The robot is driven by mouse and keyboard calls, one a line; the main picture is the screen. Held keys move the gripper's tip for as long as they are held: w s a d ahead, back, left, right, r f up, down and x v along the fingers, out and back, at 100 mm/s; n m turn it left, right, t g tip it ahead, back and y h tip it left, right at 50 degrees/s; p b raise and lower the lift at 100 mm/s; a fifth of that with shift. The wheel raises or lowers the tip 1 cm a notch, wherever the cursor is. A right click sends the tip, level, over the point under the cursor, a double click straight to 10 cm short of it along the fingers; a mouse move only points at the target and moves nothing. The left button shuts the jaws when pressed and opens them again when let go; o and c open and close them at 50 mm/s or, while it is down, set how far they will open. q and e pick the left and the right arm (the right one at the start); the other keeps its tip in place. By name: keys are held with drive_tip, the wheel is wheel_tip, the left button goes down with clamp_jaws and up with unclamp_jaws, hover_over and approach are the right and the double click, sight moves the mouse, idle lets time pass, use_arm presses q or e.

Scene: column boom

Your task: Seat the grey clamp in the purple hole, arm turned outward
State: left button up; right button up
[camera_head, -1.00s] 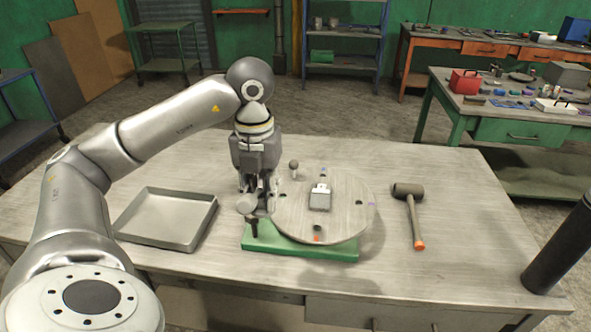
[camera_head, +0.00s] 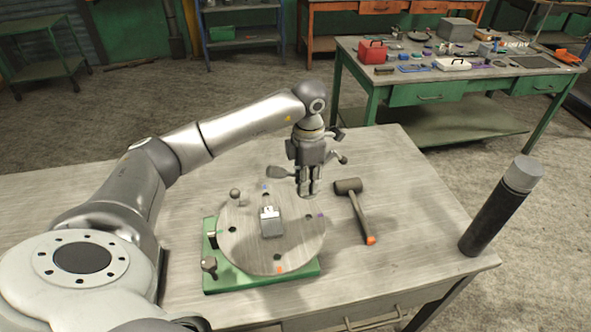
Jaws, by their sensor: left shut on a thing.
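My left gripper (camera_head: 312,187) points down over the back right part of the round grey disc (camera_head: 245,250), shut on the grey clamp (camera_head: 280,173). The clamp's flat arm sticks out to the left of the fingers; its lower part is mostly hidden by them. The clamp looks raised above the disc, but its exact height is unclear. The purple mark (camera_head: 321,215) is on the disc's right rim, in front of and below the gripper, with a dark hole just inside it. My right gripper is not in view.
A grey block (camera_head: 272,227) sits mid-disc. A round-knobbed piece (camera_head: 235,194) stands at the disc's back left. The green base (camera_head: 262,283) has a dark knob (camera_head: 209,264) front left. A mallet (camera_head: 348,187) lies right of the disc. A black cylinder (camera_head: 490,220) stands far right.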

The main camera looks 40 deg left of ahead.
sight(309, 197)
use_arm(q)
drive_tip(key=shift+w+d+f+m, duration=0.1)
drive_tip(key=shift+w+d+m, duration=0.1)
drive_tip(key=shift+w+m, duration=0.15)
drive_tip(key=shift+d+f+b, duration=0.2)
drive_tip(key=shift+f+b, duration=0.3)
drive_tip(key=shift+f, duration=0.1)
wheel_tip(309, 197, down, 5)
drive_tip(key=b, duration=0.2)
drive_tip(key=shift+a+r+b, duration=0.1)
drive_tip(key=shift+b, duration=0.25)
drive_tip(key=shift+r, duration=0.1)
idle(0.4)
drive_tip(key=shift+s+b, duration=0.1)
drive_tip(key=shift+b, duration=0.2)
